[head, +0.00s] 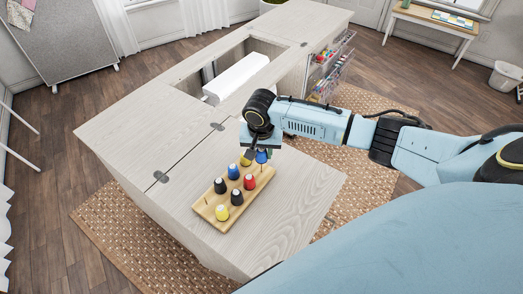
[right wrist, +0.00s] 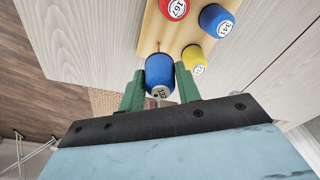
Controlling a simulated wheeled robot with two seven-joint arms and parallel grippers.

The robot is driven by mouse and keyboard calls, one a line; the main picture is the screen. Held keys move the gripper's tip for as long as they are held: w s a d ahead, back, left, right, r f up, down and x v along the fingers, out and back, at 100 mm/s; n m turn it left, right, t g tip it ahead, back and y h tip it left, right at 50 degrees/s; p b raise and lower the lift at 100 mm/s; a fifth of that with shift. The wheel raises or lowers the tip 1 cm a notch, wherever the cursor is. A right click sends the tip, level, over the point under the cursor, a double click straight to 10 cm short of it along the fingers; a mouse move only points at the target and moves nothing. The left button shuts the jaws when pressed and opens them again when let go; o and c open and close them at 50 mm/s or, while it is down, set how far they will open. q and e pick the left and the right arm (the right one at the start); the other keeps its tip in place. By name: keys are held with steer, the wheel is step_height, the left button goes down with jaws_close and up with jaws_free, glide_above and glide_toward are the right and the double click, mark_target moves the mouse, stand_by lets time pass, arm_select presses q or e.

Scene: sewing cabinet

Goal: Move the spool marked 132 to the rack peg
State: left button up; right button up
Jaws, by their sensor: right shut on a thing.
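My right gripper (head: 261,160) is shut on a blue spool (head: 261,157) at the far right end of the wooden rack (head: 211,214). In the right wrist view the blue spool (right wrist: 159,72) sits between the green fingers (right wrist: 159,90); its label is partly shown and hard to read. The rack's end (right wrist: 153,30) is close beside it, and a thin peg (right wrist: 158,47) shows just past the spool. I cannot tell whether the spool touches the rack. My left gripper is not in view.
The rack also holds red (head: 249,182), yellow (head: 222,212), black (head: 236,197) and blue (head: 233,172) spools, close together. The cabinet top (head: 299,190) is clear to the right of the rack. A white machine (head: 236,76) sits in the cabinet's opening.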

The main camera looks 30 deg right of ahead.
steer(key=shift+f, duration=0.2)
steer(key=shift+f, duration=0.6)
steer(key=shift+f, duration=0.15)
steer(key=shift+f+b, duration=0.8)
steer(key=shift+f, duration=0.6)
steer(key=o, duration=1)
steer(key=shift+o, duration=0.2)
